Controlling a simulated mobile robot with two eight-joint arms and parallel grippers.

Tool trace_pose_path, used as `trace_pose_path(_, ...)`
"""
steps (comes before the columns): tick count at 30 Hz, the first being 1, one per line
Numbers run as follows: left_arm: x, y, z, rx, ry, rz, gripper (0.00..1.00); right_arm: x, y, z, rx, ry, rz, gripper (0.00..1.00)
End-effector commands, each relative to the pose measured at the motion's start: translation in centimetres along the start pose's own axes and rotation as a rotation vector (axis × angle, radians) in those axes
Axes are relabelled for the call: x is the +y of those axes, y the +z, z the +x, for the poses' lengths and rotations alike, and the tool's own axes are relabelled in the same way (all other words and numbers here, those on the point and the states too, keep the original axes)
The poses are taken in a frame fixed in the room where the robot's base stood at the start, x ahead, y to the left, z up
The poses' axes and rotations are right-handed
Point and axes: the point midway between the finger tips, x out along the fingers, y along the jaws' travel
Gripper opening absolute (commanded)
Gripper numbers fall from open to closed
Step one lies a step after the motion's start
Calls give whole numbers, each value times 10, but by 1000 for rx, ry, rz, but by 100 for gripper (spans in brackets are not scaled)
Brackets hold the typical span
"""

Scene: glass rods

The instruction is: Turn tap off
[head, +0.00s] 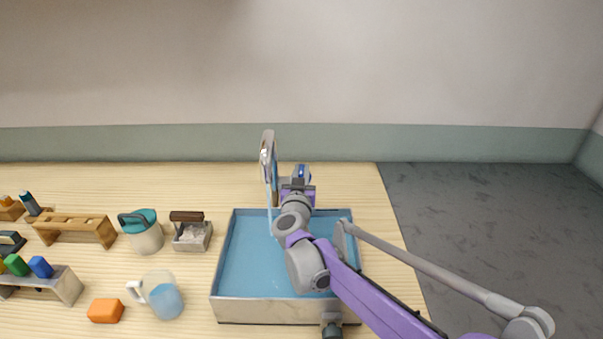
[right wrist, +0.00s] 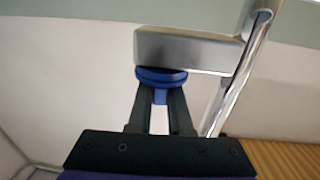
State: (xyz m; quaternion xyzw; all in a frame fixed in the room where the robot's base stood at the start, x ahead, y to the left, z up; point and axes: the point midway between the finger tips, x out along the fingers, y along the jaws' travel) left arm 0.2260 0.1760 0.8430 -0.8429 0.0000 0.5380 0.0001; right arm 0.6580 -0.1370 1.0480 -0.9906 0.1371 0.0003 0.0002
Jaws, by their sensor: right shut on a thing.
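The tap (head: 268,160) is a tall silver spout standing behind the sink basin (head: 219,275). A thin pale-blue stream of water (head: 271,222) runs down below it into the basin. In the right wrist view the tap's grey metal body (right wrist: 185,50) and chrome pipe (right wrist: 243,70) show close up, with a round blue knob (right wrist: 161,77) under the body. My right gripper (right wrist: 161,98) is shut on the blue knob's narrow stem, its two dark fingers on either side. In the head view my right gripper (head: 300,181) is beside the tap, on its right. My left gripper is not in view.
Left of the basin stand a glass mug (head: 163,297), an orange block (head: 105,310), a teal-lidded jug (head: 144,234), a brown-handled box (head: 191,234) and wooden racks (head: 75,229). My right arm crosses the basin's right side. The table's right edge is clear.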

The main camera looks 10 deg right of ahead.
Motion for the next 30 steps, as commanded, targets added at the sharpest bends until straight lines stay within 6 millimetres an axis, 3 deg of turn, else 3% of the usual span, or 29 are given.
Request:
trace_pose_path(11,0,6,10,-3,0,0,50,-3,1,0,-1,297,1,0)
trace_pose_path(30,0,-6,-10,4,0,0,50,-1,-1,0,0,773,0,0)
